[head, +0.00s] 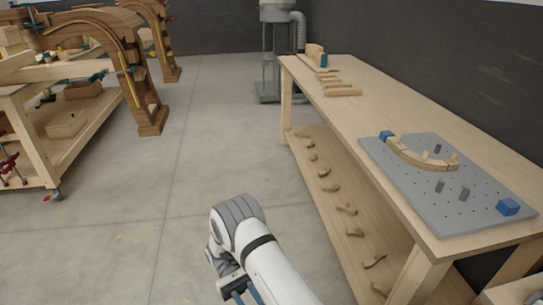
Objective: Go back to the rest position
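My arm (262,262) reaches up from the bottom edge in the head view, white with a grey joint and a black band. It is over the floor, to the left of the workbench (385,112). A small dark and blue part of the arm's end shows at the bottom edge, but the fingertips are out of the picture or hidden. I cannot see whether anything is held.
A grey perforated board (420,205) on the bench carries a curved wooden piece (410,154), blue blocks (508,207) and grey pegs. Wood offcuts (338,90) lie farther back. A cart (50,170) with curved forms stands left. The floor (215,130) between is clear.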

